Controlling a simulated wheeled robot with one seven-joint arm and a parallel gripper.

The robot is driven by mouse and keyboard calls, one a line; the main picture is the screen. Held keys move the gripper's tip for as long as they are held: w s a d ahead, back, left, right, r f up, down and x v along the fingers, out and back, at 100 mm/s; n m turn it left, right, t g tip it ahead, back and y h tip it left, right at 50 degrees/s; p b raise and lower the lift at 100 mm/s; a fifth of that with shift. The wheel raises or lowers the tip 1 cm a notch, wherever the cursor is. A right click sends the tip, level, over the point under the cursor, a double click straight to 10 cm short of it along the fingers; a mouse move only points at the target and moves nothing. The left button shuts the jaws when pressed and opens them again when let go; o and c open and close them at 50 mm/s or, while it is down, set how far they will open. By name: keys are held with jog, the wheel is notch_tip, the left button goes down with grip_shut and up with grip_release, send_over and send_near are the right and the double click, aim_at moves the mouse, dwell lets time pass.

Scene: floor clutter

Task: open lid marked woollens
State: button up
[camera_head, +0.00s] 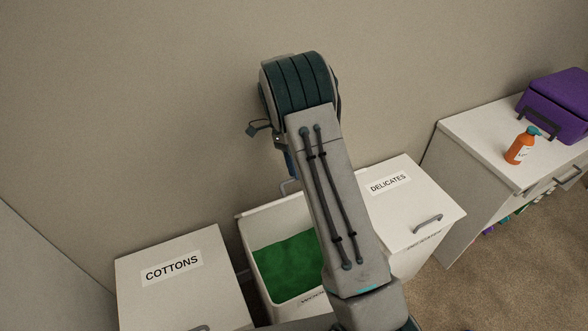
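The middle bin (243,243) has a front label starting "WOO", the rest hidden by my arm. Its top is open and green cloth (285,265) shows inside. No raised lid shows clearly; my arm covers much of the space above and behind the bin. A small grey curved piece (288,187) shows at the bin's back edge, and I cannot tell if it is the lid's handle. My gripper's fingers are hidden behind my arm, which reaches over the bin's right side.
The COTTONS bin (165,295) on the left and the DELICATES bin (420,205) on the right have shut lids. Further right, a white cabinet (470,130) bears an orange bottle (519,149) and a purple box (555,105). Carpet (520,270) is clear at lower right.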

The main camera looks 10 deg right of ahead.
jog(key=s+d+r+b, duration=0.2)
jog(key=s+d+r, duration=0.3)
jog(key=d+r, duration=0.5)
jog(key=shift+s+d+r, duration=0.15)
jog(key=shift+s+r, duration=0.1)
jog(key=shift+s, duration=0.15)
grip_shut()
jog(key=s+a+m+t+y+p, duration=0.2)
jog(key=a+m+t+p, duration=0.55)
jog(key=m, duration=1.05)
jog(key=w+f+b, duration=0.1)
jog(key=f, duration=0.2)
jog(key=w+f+t+b, duration=0.1)
jog(key=f+b, duration=0.1)
jog(key=f, duration=0.1)
jog(key=f+t+b, duration=0.1)
jog(key=f+b, duration=0.1)
jog(key=f, duration=0.2)
jog(key=shift+w+a, duration=0.3)
jog(key=shift+w, duration=0.1)
